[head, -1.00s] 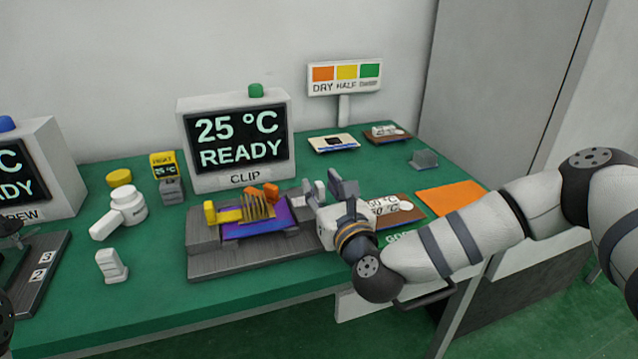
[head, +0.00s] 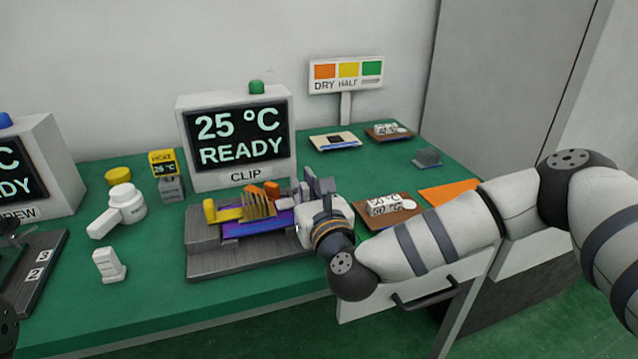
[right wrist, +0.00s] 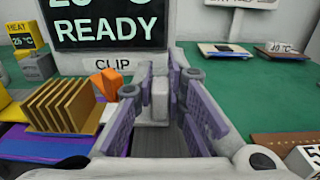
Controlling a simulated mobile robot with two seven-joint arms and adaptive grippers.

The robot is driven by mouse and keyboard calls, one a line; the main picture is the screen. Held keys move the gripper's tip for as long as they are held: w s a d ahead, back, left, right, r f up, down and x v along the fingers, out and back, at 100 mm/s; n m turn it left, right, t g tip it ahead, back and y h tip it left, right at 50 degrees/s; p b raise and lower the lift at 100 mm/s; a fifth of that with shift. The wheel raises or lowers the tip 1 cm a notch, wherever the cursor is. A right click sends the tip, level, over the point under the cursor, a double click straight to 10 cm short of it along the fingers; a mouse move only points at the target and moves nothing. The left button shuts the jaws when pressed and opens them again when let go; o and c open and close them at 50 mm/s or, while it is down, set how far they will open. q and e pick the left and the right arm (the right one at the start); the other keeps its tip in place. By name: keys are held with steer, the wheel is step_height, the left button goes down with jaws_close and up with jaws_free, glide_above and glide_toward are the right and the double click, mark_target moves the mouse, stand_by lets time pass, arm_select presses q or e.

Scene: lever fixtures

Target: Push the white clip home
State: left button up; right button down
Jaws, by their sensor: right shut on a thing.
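The clip fixture (head: 215,262) is a grey base carrying a blue-purple board, gold fins (head: 257,205), a yellow lever (head: 224,213) and an orange clip (head: 271,189). My right gripper (head: 308,190) is at the fixture's right end. In the right wrist view its two fingers (right wrist: 159,82) stand on either side of a pale upright block, which looks like the white clip (right wrist: 159,100), and are shut on it. The fins (right wrist: 62,104) and orange clip (right wrist: 106,83) stand left of the fingers. The clip's lower end and seating are hard to make out. My left gripper is not in view.
The CLIP monitor (head: 238,138) reads 25 °C READY behind the fixture. A brown board (head: 372,221) and orange sheet (head: 450,193) lie right.

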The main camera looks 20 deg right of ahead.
steer(key=shift+a+f, duration=0.15)
steer(key=shift+a, duration=0.7)
steer(key=shift+s, duration=0.1)
steer(key=c, duration=1.6)
jaws_free()
steer(key=shift+a, duration=0.1)
steer(key=s, duration=1.2)
steer(key=shift+d, duration=0.25)
